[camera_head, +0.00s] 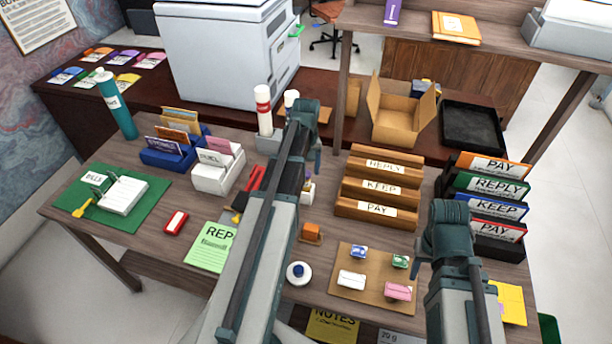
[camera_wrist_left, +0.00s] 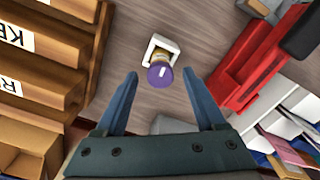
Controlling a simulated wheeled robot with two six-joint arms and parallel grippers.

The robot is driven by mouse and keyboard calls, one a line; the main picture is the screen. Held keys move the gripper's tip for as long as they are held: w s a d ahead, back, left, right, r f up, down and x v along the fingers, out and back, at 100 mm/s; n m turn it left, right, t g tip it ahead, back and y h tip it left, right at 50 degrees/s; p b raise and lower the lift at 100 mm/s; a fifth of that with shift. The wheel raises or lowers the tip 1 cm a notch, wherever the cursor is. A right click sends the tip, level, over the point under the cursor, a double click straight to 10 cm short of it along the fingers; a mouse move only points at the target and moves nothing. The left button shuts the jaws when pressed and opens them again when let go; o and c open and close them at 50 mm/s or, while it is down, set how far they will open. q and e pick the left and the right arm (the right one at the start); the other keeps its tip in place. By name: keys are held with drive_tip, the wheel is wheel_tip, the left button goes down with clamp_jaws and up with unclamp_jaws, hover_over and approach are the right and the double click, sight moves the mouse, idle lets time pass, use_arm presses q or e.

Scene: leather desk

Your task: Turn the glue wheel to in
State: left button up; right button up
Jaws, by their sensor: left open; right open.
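The glue wheel (camera_wrist_left: 160,77) is a purple round knob with a white mark, seen from above in the left wrist view. It sits at a white square holder (camera_wrist_left: 163,46) on the wooden desk. In the head view the white holder (camera_head: 307,192) shows partly beside my left arm. My left gripper (camera_wrist_left: 160,73) is open, its two fingers apart on either side of the wheel in that view. I cannot tell its height above the wheel. My right gripper (camera_head: 440,235) is in the head view over the right side of the desk, away from the glue; its fingertips are mostly hidden.
A red stapler-like object (camera_wrist_left: 245,65) lies close to the right of the wheel in the wrist view. Wooden tiered racks (camera_head: 378,188) stand to the right in the head view. A cork board (camera_head: 370,275) with small items lies near the front. Bare desk surrounds the holder.

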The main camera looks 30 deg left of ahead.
sight(306, 173)
use_arm(q)
clamp_jaws()
drive_tip(key=shift+m, duration=0.9)
unclamp_jaws()
wheel_tip(306, 173, up, 14)
drive_tip(key=p, duration=1.4)
